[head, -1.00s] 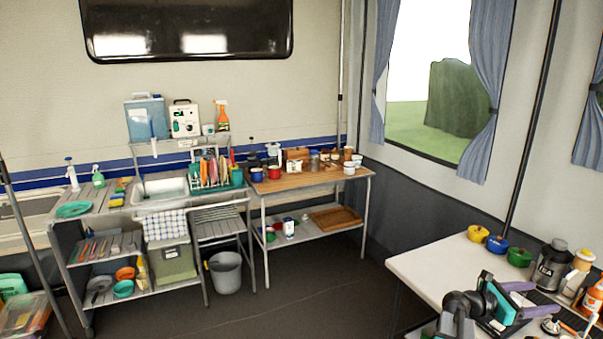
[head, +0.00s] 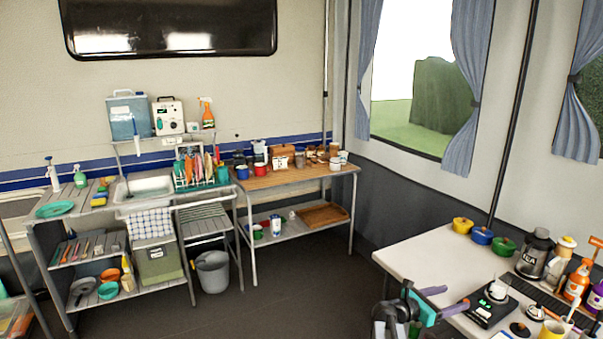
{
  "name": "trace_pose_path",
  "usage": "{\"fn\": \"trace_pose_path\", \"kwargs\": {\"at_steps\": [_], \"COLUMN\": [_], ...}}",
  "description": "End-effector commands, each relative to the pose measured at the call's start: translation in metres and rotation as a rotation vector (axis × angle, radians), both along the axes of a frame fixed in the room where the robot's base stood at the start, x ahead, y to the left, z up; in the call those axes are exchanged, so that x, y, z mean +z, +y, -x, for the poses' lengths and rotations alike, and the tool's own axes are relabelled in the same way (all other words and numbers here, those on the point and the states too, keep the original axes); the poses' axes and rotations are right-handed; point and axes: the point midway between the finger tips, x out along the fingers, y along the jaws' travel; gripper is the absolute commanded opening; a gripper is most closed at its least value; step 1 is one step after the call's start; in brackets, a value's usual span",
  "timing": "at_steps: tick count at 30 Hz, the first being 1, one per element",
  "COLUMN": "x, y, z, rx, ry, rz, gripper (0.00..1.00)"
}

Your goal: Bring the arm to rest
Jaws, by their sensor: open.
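My gripper (head: 449,300) is at the lower right of the head view, beside the near left part of the white table (head: 415,255). Its two purple fingers are apart, with nothing between them. My dark arm links show below and left of it, at the bottom edge of the view. I cannot tell whether the gripper touches the table edge.
On the white table are yellow, blue and green pots (head: 482,236), a dark jar (head: 535,252), a black scale (head: 491,305), orange bottles and a yellow cup (head: 553,329). A sink unit (head: 150,186) and a wooden-topped table (head: 290,179) stand along the far wall. Open floor lies between.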

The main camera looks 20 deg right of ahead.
Motion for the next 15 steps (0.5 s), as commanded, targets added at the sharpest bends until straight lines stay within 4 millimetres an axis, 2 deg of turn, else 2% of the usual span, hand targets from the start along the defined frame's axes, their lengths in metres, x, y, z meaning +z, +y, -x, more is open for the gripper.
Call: {"fn": "trace_pose_path", "kwargs": {"at_steps": [1,6,10,15], "x": [-0.023,-0.085,-0.134,-0.197], "y": [0.018,0.071,0.113,0.170], "z": [-0.011,-0.035,-0.044,-0.045], "rx": [0.024,0.078,0.100,0.103], "ry": [0.006,0.010,-0.008,-0.050], "rz": [-0.027,-0.121,-0.205,-0.320], "gripper": [0.64,0.64,0.64,0.64]}}
